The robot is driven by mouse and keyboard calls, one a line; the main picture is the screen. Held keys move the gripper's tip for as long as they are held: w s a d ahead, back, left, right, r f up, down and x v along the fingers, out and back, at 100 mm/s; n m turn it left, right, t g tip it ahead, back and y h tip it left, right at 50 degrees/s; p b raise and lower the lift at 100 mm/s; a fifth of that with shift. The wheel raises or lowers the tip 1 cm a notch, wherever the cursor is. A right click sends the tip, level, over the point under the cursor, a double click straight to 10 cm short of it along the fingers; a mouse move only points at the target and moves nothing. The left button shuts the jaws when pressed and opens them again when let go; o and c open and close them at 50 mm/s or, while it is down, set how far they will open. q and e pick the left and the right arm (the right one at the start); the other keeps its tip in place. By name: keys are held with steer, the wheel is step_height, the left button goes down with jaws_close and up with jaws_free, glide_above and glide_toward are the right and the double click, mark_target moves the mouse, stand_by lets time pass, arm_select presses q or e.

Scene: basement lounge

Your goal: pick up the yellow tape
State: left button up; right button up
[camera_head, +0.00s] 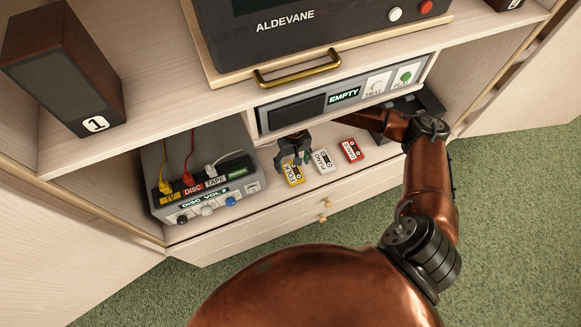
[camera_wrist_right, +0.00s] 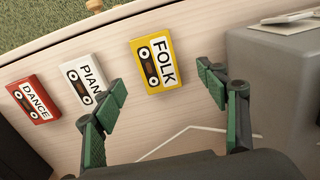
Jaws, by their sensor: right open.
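The yellow tape (camera_head: 294,176), labelled FOLK, lies on the cabinet's lower shelf at the left end of a row of three tapes. In the right wrist view the yellow tape (camera_wrist_right: 155,62) lies just beyond the fingertips. The gripper does not appear to touch the tape. My left gripper is not in view.
A white PIANO tape (camera_head: 322,161) and a red DANCE tape (camera_head: 351,150) lie beside the yellow one. A grey box with cables (camera_head: 205,170) stands to the left. A player unit (camera_head: 345,95) sits above, under the upper shelf. Drawer knobs (camera_head: 325,204) are below.

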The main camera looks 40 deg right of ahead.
mark_target(292, 171)
steer(key=shift+w+d+f, duration=0.2)
steer(key=shift+w+d, duration=0.05)
steer(key=shift+w, duration=0.15)
steer(key=shift+s+f+b, duration=0.15)
steer(key=shift+f+b, duration=0.15)
steer(key=shift+f, duration=0.4)
step_height(292, 171, down, 5)
steer(key=shift+f+b, duration=0.1)
steer(key=shift+b, duration=0.65)
steer(key=shift+w+d+f, duration=0.1)
steer(key=shift+w+f, duration=0.1)
steer(key=shift+f, duration=0.05)
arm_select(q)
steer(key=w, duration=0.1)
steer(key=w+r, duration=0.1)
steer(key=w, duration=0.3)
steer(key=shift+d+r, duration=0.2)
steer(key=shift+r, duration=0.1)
arm_select(e)
steer(key=shift+r, duration=0.1)
steer(key=c, duration=1.3)
